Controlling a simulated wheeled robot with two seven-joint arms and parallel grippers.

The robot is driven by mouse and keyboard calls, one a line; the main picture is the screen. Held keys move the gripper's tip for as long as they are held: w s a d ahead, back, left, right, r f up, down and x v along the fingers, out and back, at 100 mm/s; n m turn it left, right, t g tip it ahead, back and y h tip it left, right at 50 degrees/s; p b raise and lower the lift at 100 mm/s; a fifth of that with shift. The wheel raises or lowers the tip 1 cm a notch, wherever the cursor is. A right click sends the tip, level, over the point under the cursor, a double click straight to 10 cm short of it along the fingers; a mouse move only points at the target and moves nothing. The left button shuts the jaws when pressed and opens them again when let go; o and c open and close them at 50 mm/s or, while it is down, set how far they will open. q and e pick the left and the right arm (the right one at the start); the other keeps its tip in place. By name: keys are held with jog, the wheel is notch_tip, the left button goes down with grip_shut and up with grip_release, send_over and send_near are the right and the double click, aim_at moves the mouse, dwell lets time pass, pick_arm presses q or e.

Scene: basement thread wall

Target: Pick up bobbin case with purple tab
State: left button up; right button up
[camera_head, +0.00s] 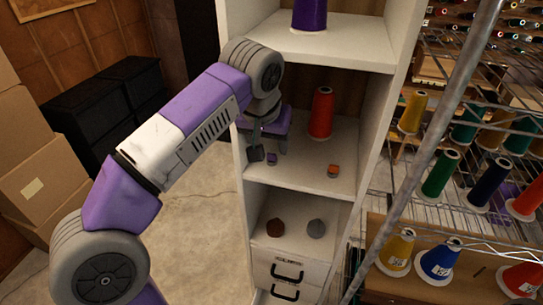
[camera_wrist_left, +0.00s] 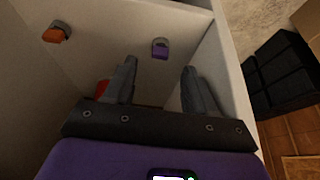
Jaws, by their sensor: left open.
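The bobbin case with the purple tab (camera_head: 272,158) lies on the middle shelf of the white shelf unit, near its left side. In the left wrist view the same purple-tabbed case (camera_wrist_left: 160,48) shows ahead of my fingers, in the gap between them. My left gripper (camera_head: 268,152) reaches in over this shelf and is close to the case. In the wrist view my gripper (camera_wrist_left: 158,82) has its fingers spread, with nothing between them. A similar bobbin case with an orange tab (camera_head: 333,171) lies to the right on the same shelf. My right gripper is not in view.
A red thread cone (camera_head: 321,113) stands behind on the same shelf. The unit's left side wall (camera_wrist_left: 230,75) is close to one finger. A wire rack of thread cones (camera_head: 440,175) stands right.

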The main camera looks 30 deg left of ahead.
aim_at(271, 154)
pick_arm(q)
jog(key=x, duration=0.5)
jog(key=shift+b, duration=0.35)
grip_shut()
